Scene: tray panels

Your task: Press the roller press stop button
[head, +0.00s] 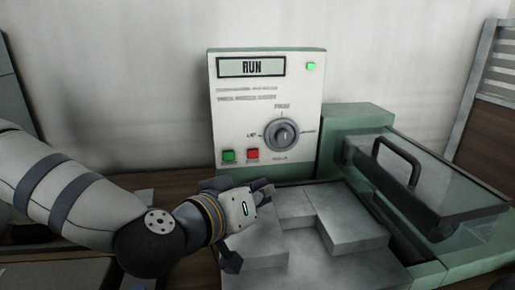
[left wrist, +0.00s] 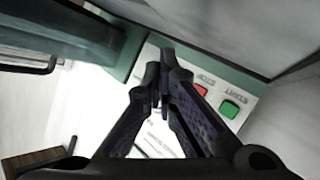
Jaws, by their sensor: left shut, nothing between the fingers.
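In the left wrist view the closed fingertips (left wrist: 160,78) are beside the red button (left wrist: 200,88), with the green one (left wrist: 229,109) farther right. My right gripper is not in view.
A selector knob (head: 282,134) and a lit green lamp (head: 311,66) are on the panel. Grey blocks (head: 350,225) lie in front of it. A glass cover with a dark handle (head: 398,160) is on the right. The panel front above the gripper is unobstructed.

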